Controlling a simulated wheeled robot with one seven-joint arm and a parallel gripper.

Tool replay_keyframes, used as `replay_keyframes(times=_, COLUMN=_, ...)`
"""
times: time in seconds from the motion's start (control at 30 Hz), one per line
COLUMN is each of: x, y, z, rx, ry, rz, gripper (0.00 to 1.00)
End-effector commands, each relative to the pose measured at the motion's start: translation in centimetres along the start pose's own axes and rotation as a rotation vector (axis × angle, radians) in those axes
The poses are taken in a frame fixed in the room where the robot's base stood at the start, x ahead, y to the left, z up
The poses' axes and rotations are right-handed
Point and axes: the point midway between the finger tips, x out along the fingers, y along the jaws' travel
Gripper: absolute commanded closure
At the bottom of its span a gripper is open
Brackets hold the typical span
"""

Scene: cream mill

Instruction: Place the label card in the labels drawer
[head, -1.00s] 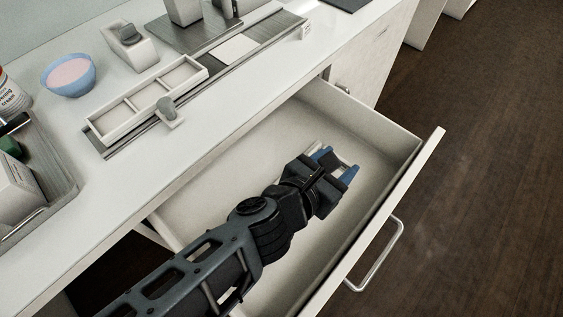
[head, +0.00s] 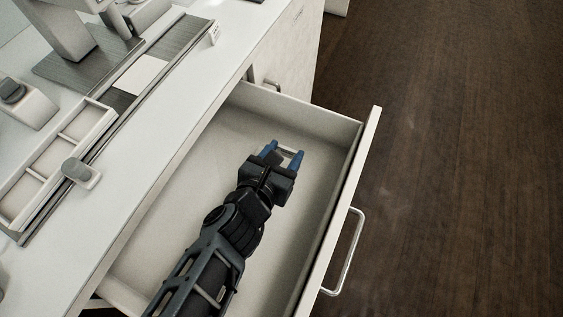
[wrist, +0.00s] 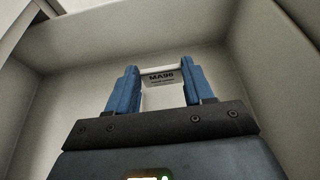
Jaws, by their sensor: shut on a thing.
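My gripper (head: 284,156) reaches down into the open drawer (head: 335,175), toward its far end. Its two blue fingers are shut on the label card (head: 288,153), a small pale card with a grey band. In the wrist view, the card (wrist: 160,78) spans the gap between the fingertips (wrist: 160,82), and its dark print reads "MA98". The drawer is pulled well out, and I see nothing else in the part of it that shows. My arm hides some of the drawer floor. I cannot tell whether the card touches the floor.
The drawer's front has a metal bar handle (head: 345,255). On the white counter to the left are a divided tray (head: 58,150), a grey-topped knob (head: 80,172), a grey-topped block (head: 25,105) and a rail with a white panel (head: 140,75). Dark wood floor (head: 450,170) is clear at right.

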Motion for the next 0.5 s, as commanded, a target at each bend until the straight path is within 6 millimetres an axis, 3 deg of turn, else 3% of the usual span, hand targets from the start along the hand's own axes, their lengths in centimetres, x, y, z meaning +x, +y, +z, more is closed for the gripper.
replay_keyframes(times=0.3, x=1.5, y=0.0, z=-3.6, rx=-0.002, ry=0.001, rz=-0.001, gripper=0.76)
replay_keyframes(times=0.5, x=1.6, y=-0.1, z=-3.9, rx=0.001, ry=0.000, rz=-0.001, gripper=0.76)
